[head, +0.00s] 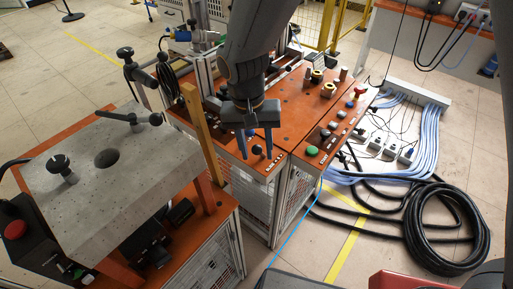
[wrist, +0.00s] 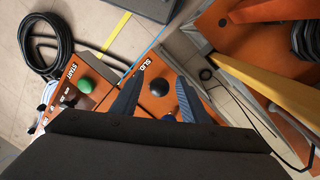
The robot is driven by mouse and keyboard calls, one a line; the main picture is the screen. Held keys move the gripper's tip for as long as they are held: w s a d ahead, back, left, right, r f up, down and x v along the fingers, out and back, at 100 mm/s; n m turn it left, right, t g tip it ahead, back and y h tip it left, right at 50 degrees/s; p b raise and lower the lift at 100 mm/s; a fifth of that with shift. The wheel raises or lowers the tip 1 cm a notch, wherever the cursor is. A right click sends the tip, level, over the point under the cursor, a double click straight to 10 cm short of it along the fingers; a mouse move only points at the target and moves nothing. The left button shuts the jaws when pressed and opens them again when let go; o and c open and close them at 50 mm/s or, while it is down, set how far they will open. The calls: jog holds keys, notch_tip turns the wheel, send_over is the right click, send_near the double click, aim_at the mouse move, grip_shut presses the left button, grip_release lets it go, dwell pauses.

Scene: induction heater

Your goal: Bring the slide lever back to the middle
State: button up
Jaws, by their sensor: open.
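The slide lever shows as a black ball knob (wrist: 159,87) beside a white label that begins "SLID", on an orange panel. In the head view the knob (head: 257,151) is near the front edge of the orange console. My gripper (head: 255,148) points down at it, open and empty. In the wrist view the knob appears between the two fingers of my gripper (wrist: 160,77), with a gap on both sides. I cannot tell whether the fingertips reach down to the knob's height. The lever's stem and slot are hidden beneath the knob.
A green button (head: 312,151) and other knobs sit on the console right of my gripper. A wooden post (head: 199,140) and a grey slab (head: 95,185) stand close on the left. Black cable coils (head: 445,230) lie on the floor at right.

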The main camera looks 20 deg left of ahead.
jog(key=shift+f, duration=0.25)
grip_shut()
jog(key=shift+w, duration=0.1)
